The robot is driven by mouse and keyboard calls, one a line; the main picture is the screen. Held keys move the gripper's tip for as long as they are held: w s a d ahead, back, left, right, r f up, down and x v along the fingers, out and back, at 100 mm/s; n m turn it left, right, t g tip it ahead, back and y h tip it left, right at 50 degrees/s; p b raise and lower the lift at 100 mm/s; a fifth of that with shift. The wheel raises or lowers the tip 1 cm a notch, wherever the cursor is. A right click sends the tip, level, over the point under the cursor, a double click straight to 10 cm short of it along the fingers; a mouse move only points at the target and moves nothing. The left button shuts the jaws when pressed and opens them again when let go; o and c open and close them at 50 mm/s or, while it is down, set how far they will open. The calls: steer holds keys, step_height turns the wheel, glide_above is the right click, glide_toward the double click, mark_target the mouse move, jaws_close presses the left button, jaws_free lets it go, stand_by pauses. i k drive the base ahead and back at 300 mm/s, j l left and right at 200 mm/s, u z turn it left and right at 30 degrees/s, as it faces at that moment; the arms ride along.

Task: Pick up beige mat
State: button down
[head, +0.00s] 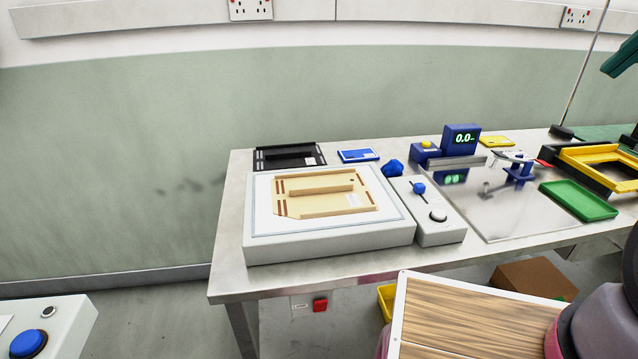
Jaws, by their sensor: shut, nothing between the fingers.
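A beige mat-like piece (312,202) lies flat on the white top of a low box-shaped unit (330,243) on the steel bench. It has a raised beige bar across its middle, a raised front edge, brown marks at its left side and a small pale label at right. I cannot tell whether the bar is part of it. Nothing covers it from above. My gripper is not in view; only rounded grey and purple parts, likely of my arm, show at the lower right edge.
A black tray (288,157) stands behind the unit. A control box (436,232) with a blue-knobbed lever is close on its right. Further right are a blue display (461,138), a green tray (578,201) and yellow frames (605,165). The bench's left edge is clear.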

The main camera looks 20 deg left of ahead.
mark_target(301, 195)
steer(key=u, duration=1.15)
